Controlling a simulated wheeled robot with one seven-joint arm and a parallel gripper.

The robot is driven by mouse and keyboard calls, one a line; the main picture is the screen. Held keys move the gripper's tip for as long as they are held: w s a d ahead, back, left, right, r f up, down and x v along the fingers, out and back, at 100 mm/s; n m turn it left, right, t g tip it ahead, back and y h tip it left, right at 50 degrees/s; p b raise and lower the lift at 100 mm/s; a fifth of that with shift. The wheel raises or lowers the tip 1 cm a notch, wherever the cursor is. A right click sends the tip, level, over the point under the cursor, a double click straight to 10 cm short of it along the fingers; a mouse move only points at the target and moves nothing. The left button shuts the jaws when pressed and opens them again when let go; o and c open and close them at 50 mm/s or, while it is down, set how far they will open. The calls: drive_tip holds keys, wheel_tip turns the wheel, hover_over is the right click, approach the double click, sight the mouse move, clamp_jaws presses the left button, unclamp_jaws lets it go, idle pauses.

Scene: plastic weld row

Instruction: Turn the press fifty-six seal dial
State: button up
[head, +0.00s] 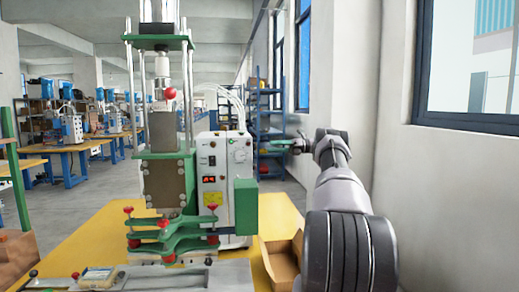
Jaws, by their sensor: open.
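A welding press (167,180) with green plates and a steel column stands on the yellow table. Its white control box (211,182) is on the right side, with a red display and a yellow label. A small round pale dial (239,156) is on the upper right of the box's front. My gripper (285,143) is to the right of the box, at about the dial's height, apart from the box in the picture. It is small and seen from the side; it looks empty and open. Any number on this press is not readable.
The yellow table (105,225) carries an open cardboard box (279,262) at front right. Red-knobbed green clamps (172,238) stand before the press. A grey wall with a window borders the right. Blue shelving (266,120) and more presses stand behind.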

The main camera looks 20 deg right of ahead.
sight(254, 147)
drive_tip(key=x, duration=0.7)
clamp_jaws()
